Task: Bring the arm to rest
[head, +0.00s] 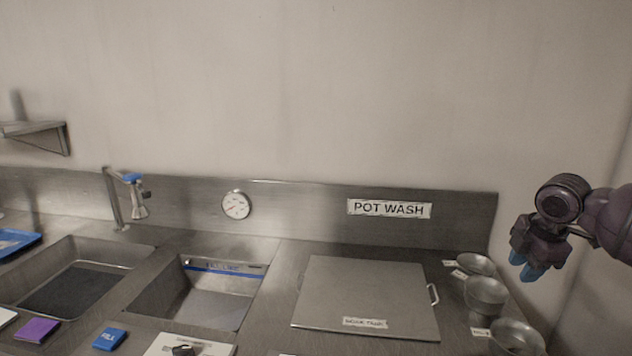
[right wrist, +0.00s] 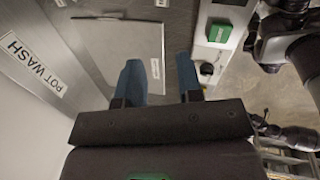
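My right gripper (head: 525,265) is at the right of the head view, raised in front of the wall and above the right end of the steel counter. Its blue fingertips point down. In the right wrist view the two blue fingers (right wrist: 160,78) stand apart with nothing between them, so it is open and empty. My right arm comes in from the right edge of the head view. My left gripper does not show in the head view.
Several metal bowls (head: 486,291) stand at the counter's right end, below and left of the gripper. A flat handled panel (head: 365,290) lies left of them. Two sinks (head: 205,300) are further left. A tap (head: 115,200) rises behind them. The wall's right corner is near the arm.

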